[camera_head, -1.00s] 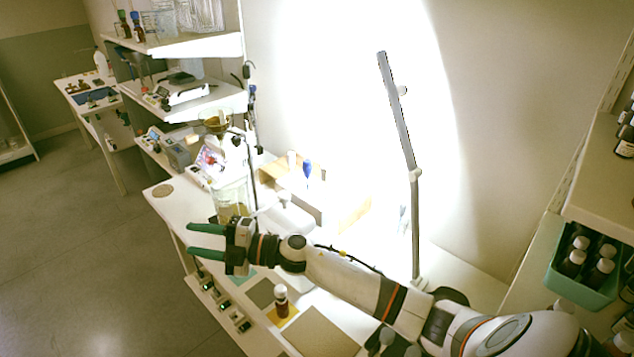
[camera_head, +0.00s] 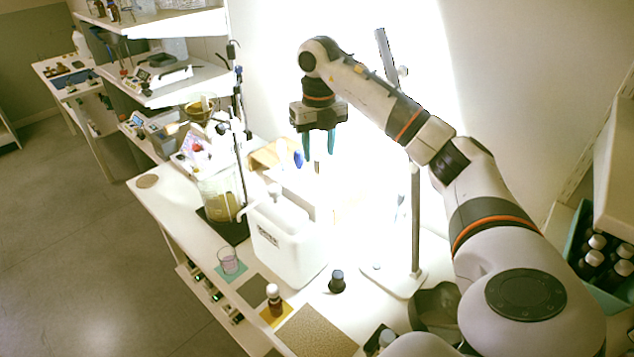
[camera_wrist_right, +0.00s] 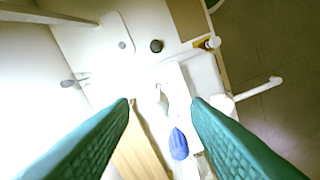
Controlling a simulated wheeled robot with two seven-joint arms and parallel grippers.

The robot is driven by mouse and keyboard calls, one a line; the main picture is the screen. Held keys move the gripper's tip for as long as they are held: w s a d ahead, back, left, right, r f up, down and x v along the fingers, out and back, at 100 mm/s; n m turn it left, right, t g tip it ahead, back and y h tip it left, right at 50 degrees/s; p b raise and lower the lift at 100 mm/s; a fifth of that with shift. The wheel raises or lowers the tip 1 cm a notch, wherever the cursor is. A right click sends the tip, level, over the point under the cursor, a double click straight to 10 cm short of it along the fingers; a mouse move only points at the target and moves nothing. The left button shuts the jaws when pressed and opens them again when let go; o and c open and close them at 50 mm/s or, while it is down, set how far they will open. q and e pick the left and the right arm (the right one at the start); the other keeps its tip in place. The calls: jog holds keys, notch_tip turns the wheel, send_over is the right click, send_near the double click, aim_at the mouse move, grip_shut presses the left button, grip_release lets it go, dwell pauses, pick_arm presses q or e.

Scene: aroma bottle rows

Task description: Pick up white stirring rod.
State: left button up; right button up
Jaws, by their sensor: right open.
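My right gripper (camera_head: 318,157) is open and empty, with its green fingers pointing down above the back of the bench. It also shows in the right wrist view (camera_wrist_right: 162,100), with the fingers wide apart. A slim pale shape (camera_wrist_right: 163,101) lies between the fingertips in that view; I cannot tell whether it is the white stirring rod. A blue-tipped object (camera_wrist_right: 178,145) is close by, and it also shows in the head view (camera_head: 298,159) just left of the fingers. Glare washes out this area. My left gripper is not in view.
A large white container (camera_head: 288,248) with a side spout stands in front of the gripper. A beaker (camera_head: 221,204), a small glass (camera_head: 228,262), a brown bottle (camera_head: 274,300) and a dark-capped bottle (camera_head: 337,282) stand around it. A lamp post (camera_head: 415,215) rises to the right.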

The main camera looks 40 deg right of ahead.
aim_at(319, 159)
notch_tip(319, 159, down, 3)
jog(key=shift+w+d+f+p, duration=0.1)
jog(key=shift+f+p, duration=0.1)
jog(key=shift+p, duration=0.15)
notch_tip(319, 159, down, 5)
jog(key=shift+w+r+p, duration=0.1)
jog(key=shift+p, duration=1.05)
jog(key=shift+d+f, duration=0.1)
jog(key=shift+f, duration=0.2)
jog(key=c, duration=0.9)
